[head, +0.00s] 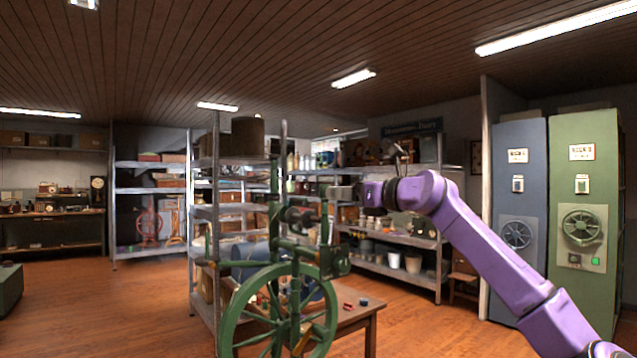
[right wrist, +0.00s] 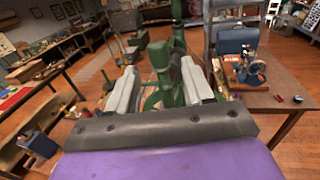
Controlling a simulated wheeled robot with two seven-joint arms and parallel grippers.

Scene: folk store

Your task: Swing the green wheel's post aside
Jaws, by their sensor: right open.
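The green spinning wheel (head: 228,318) stands in the lower middle of the head view, its spoked rim upright in front of a small table. A short green post (head: 325,232) rises at the right of its frame. My right gripper (head: 335,193) comes in from the right near the top of this post. In the right wrist view the open fingers of my right gripper (right wrist: 160,78) stand on either side of a green upright part (right wrist: 162,60). I cannot tell whether they touch it. My left gripper is not in view.
A small wooden table (head: 360,313) with small red and blue items stands right behind the wheel. A grey metal shelf (head: 203,215) stands behind it. A blue device (right wrist: 243,68) sits on a table in the wrist view. Open floor (head: 120,315) lies to the left.

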